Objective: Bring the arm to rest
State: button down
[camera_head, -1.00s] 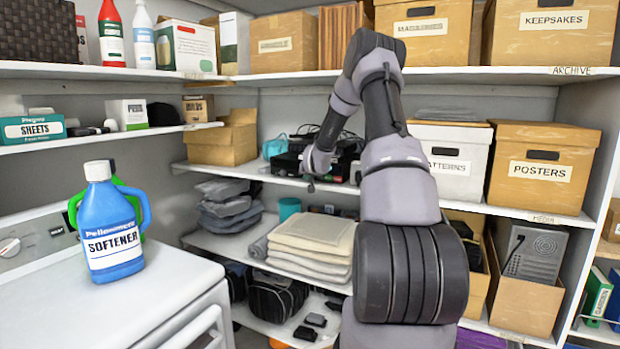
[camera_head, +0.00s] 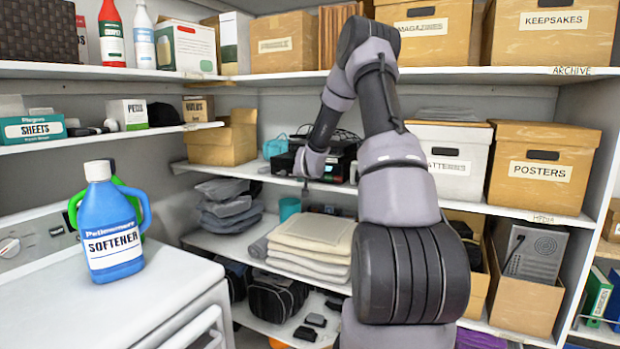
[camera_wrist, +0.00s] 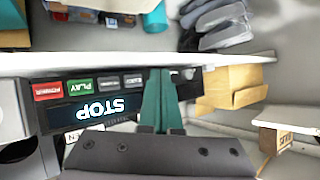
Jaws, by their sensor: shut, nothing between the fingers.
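My arm rises in front of the shelving in the head view, bends at the top, and its forearm hangs down to the left. My gripper (camera_head: 305,187) hangs at its end, in front of the middle shelf and the black device there. In the wrist view the fingers of my gripper (camera_wrist: 161,75) are teal, lie together and hold nothing. The black device (camera_wrist: 110,105) with a STOP display and several coloured buttons shows beside them, upside down. I cannot tell the exact gap between fingers and device.
A washer-like white machine (camera_head: 130,305) carries a blue softener bottle (camera_head: 110,225) at the left. Folded beige cloths (camera_head: 312,240) lie on the shelf below my gripper. A cardboard box (camera_head: 222,142) stands left of the device. The POSTERS box (camera_head: 541,170) stands at the right.

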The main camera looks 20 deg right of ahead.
dwell(0.3)
jog(key=s+a+r+n+g+y, duration=0.1)
jog(key=s+a+r, duration=0.6)
jog(key=s+r, duration=0.2)
jog(key=s+a+r+n+g+y, duration=0.1)
jog(key=s+a+r+y, duration=0.1)
jog(key=s+a+r, duration=0.6)
jog(key=s+a+r+g+y, duration=0.1)
jog(key=s+a+r, duration=0.1)
jog(key=s, duration=1.3)
jog(key=s+a+r+g+y, duration=0.1)
jog(key=s+a+r+g, duration=0.1)
jog(key=s, duration=1.3)
jog(key=shift+s+a+m, duration=0.2)
jog(key=shift+a+m, duration=0.1)
jog(key=shift+a, duration=0.5)
jog(key=shift+r, duration=0.1)
